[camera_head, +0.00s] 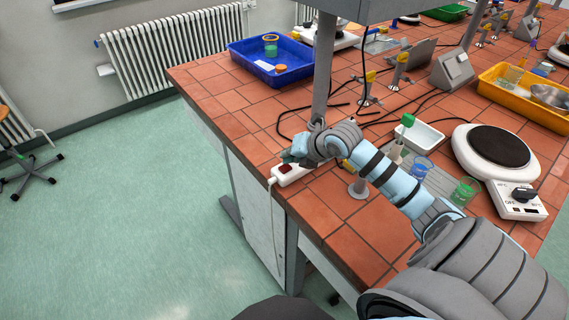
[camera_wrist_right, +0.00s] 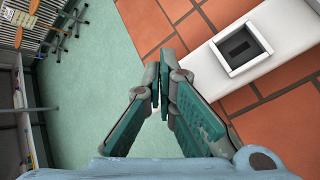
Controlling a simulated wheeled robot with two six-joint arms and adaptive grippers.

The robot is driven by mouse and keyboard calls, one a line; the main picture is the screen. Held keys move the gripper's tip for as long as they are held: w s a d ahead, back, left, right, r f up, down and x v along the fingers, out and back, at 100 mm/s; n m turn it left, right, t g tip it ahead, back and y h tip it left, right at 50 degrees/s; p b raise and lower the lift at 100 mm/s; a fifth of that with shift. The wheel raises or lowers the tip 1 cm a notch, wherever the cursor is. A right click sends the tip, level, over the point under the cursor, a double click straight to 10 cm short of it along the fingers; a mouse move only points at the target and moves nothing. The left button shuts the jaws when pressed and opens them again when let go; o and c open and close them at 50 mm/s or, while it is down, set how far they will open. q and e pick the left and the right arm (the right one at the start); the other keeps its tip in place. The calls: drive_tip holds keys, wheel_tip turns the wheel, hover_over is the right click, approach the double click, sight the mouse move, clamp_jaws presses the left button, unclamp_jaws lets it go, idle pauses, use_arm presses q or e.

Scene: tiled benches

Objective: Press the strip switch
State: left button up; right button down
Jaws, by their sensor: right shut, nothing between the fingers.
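The white power strip (camera_head: 290,172) lies on the red tiled bench (camera_head: 355,250) near its left edge. Its dark red switch (camera_head: 285,169) shows at the strip's near end. My right gripper (camera_head: 292,156) is above and just behind the strip, with its fingers shut and empty. In the right wrist view the shut fingertips (camera_wrist_right: 162,88) are beside the strip, which runs to the upper right. A dark socket or switch in a square frame (camera_wrist_right: 243,49) shows on the strip there, apart from the fingertips. Whether the gripper touches the strip cannot be told. My left gripper is not in view.
A grey metal post (camera_head: 324,70) rises right behind my right gripper. A blue tray (camera_head: 285,75) stands at the far left corner. A hot plate (camera_head: 494,150), green and blue beakers and a white dish (camera_head: 420,135) stand to the right. Cables lie behind the strip.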

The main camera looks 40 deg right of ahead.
sight(288, 166)
wheel_tip(288, 166, up, 5)
drive_tip(key=p, duration=0.4)
drive_tip(key=shift+r+p, duration=0.1)
drive_tip(key=shift+p, duration=0.3)
idle(0.4)
